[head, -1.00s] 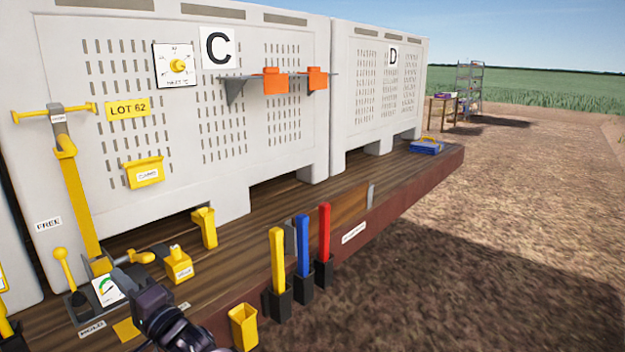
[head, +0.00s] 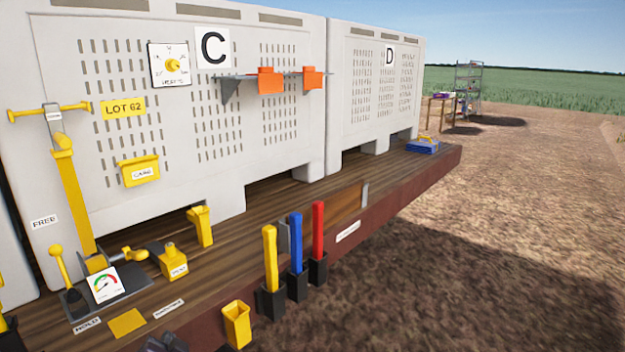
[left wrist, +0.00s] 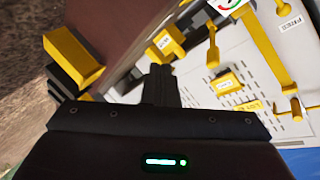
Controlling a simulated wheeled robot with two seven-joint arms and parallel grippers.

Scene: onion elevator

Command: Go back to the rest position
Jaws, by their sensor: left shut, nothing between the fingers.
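My left gripper (head: 165,343) shows only as a dark piece at the bottom edge of the head view. In the left wrist view its fingers (left wrist: 160,80) are together with nothing between them. It is in front of the wooden deck (head: 205,290), apart from the things on it. The yellow lever (head: 60,268) beside the gauge (head: 103,285) stands near the FREE label. My right gripper is in no view.
Bins C (head: 225,140) and D (head: 345,130) stand on the deck. Yellow, blue (head: 296,245) and red (head: 318,232) handles stand in black holders at the deck's edge, beside an open yellow holder (head: 237,325). Bare ground lies right.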

